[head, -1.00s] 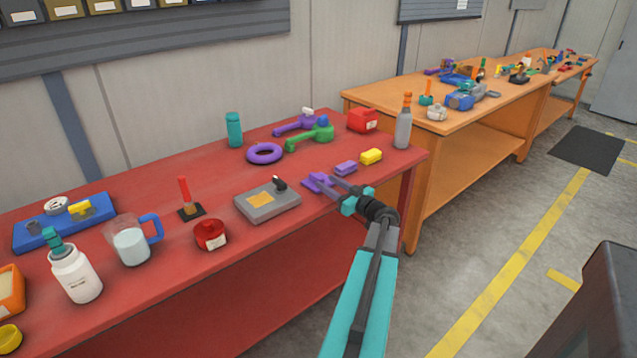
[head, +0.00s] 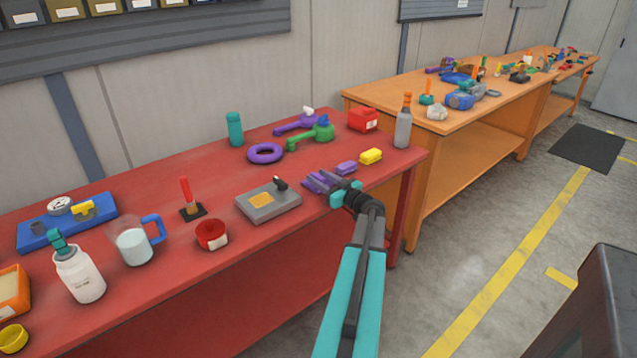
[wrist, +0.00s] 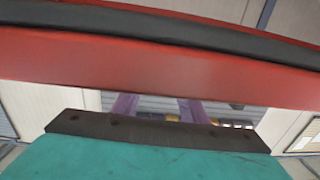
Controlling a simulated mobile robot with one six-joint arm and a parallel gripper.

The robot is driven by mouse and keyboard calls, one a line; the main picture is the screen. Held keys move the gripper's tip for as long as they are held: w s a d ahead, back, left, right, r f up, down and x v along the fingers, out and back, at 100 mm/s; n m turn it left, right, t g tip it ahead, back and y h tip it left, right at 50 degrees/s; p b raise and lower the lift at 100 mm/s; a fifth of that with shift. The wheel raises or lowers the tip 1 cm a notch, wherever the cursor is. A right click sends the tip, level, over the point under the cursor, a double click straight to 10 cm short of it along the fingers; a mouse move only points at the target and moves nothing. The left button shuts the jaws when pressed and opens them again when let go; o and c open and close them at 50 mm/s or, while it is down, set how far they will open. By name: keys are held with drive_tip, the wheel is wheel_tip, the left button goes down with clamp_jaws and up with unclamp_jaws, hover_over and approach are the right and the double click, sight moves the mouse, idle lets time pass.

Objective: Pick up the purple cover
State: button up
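A small purple block-like piece (head: 346,168), which looks like the purple cover, lies near the right end of the red table, just left of a yellow block. My gripper (head: 316,181) is over the table's front edge, close to this piece on its left and near side. I cannot tell whether they touch. In the wrist view, the gripper's two purple fingers (wrist: 157,106) stand apart with a gap between them. Their tips are hidden behind the red table edge. No held object shows between them. The purple piece is not visible in the wrist view.
A yellow block (head: 371,156), a grey bottle (head: 403,122) and a red box (head: 363,119) stand to the right. A grey box (head: 268,204) lies left of the gripper. A purple ring (head: 266,153) and green tool (head: 310,137) lie behind. The red table edge (wrist: 160,68) crosses the wrist view.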

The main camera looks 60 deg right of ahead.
sight(321, 179)
clamp_jaws()
drive_tip(key=shift+r, duration=0.2)
idle(0.3)
drive_tip(key=shift+r+b, duration=0.3)
drive_tip(key=shift+r, duration=0.55)
drive_tip(key=shift+s+a+r+b, duration=0.25)
drive_tip(key=shift+s+r+b, duration=0.1)
drive_tip(key=shift+r, duration=0.4)
drive_tip(key=s+a+r+b, duration=0.1)
drive_tip(key=s+a+b, duration=0.1)
drive_tip(key=s+a, duration=0.6)
drive_tip(key=s, duration=0.5)
drive_tip(key=shift+r+b, duration=0.25)
drive_tip(key=shift+b, duration=0.05)
